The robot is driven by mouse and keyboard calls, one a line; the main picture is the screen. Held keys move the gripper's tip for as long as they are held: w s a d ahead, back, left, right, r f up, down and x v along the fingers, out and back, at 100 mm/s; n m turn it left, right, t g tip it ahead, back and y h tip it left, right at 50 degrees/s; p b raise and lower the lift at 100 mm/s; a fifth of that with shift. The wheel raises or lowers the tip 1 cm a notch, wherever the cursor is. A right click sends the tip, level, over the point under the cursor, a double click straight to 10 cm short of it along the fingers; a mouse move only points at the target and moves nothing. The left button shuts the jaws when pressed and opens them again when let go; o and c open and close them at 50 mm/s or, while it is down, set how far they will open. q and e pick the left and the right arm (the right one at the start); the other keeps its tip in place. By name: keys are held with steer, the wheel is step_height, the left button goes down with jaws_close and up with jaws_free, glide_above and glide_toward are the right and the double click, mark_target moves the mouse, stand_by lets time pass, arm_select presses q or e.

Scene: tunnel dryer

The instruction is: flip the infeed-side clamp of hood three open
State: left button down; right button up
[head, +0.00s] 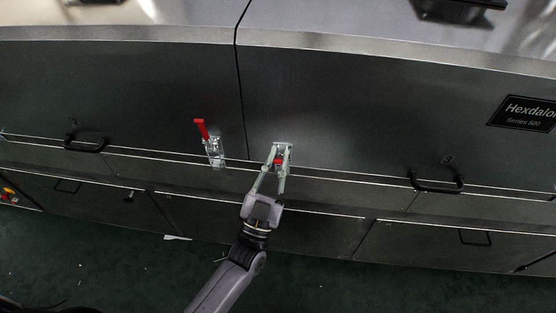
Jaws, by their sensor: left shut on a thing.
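A toggle clamp (284,147) sits on the lower edge of the right hood (340,110), just right of the seam. My left gripper (277,164) reaches up to it, with its fingers on both sides of the red handle (278,161). It is shut on that handle, which the fingers partly hide. The handle shows low on the clamp, below its bracket. A second clamp (215,152) sits left of the seam on the left hood (130,90), its red lever sticking up and free. My right gripper is not in view.
Black pull handles (437,184) and (86,144) stick out from the hoods' lower edges. A "Hexdalon Series 800" plate (525,113) is at right. Lower panels (270,222) run beneath, above open dark green floor (350,290).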

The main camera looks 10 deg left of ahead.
arm_select(q)
steer(key=shift+f, duration=0.1)
steer(key=c, duration=1.9)
jaws_free()
steer(key=v, duration=1.2)
